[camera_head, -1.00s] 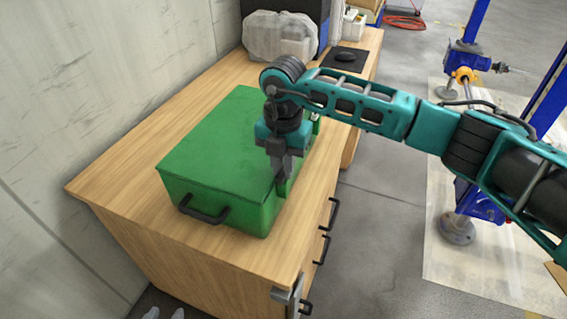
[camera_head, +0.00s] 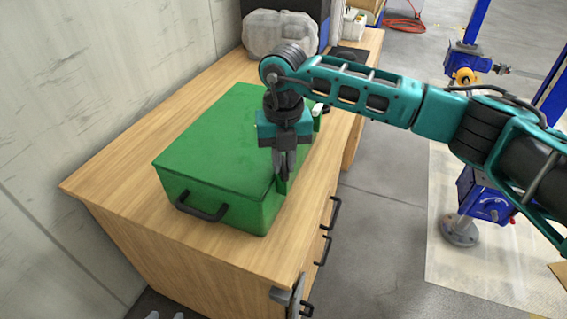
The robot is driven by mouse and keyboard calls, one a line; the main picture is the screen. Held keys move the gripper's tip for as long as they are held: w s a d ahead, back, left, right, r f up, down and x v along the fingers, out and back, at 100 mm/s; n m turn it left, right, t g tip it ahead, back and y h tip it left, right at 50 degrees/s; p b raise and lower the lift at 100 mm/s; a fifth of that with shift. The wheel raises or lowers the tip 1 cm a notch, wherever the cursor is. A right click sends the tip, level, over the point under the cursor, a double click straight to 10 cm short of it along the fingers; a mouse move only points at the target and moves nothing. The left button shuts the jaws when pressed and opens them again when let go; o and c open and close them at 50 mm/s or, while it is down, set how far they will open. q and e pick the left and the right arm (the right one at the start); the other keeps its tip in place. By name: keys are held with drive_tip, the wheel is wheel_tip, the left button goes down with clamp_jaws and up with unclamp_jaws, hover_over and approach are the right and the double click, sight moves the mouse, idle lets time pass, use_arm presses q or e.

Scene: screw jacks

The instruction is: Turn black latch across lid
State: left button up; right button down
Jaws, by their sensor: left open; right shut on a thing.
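The green box (camera_head: 210,150) with its flat green lid (camera_head: 215,125) sits shut on the wooden bench. A black handle (camera_head: 203,208) is on its near end. My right gripper (camera_head: 283,178) points down at the box's right side, near the lid edge. Its fingers are shut on the black latch, which is mostly hidden between and behind them, so I cannot tell its angle. A pale fitting (camera_head: 318,109) shows farther along the same side. Two pale tips of my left gripper (camera_head: 165,315) show apart at the bottom edge, away from the box.
The wooden bench (camera_head: 110,180) has free room left of the box and a narrow strip on its right. Drawer handles (camera_head: 334,211) stick out of its front. A wrapped grey bundle (camera_head: 280,35) lies at the back. A concrete wall (camera_head: 100,70) runs along the left.

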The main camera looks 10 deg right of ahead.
drive_tip(key=n+b, duration=0.2)
drive_tip(key=n, duration=0.2)
drive_tip(key=shift+n, duration=0.4)
drive_tip(key=n+b, duration=0.1)
drive_tip(key=n, duration=0.1)
drive_tip(key=shift+n, duration=0.3)
use_arm(q)
drive_tip(key=shift+w+d+f+h+b, duration=0.25)
drive_tip(key=shift+d+f+b, duration=0.2)
drive_tip(key=shift+f, duration=0.3)
drive_tip(key=shift+w+d+f+h+b, duration=0.2)
drive_tip(key=shift+d+f+b, duration=0.25)
drive_tip(key=shift+f, duration=0.3)
use_arm(e)
drive_tip(key=shift+n, duration=2.3)
use_arm(q)
drive_tip(key=shift+a, duration=0.1)
use_arm(e)
drive_tip(key=c, duration=1.1)
unclamp_jaws()
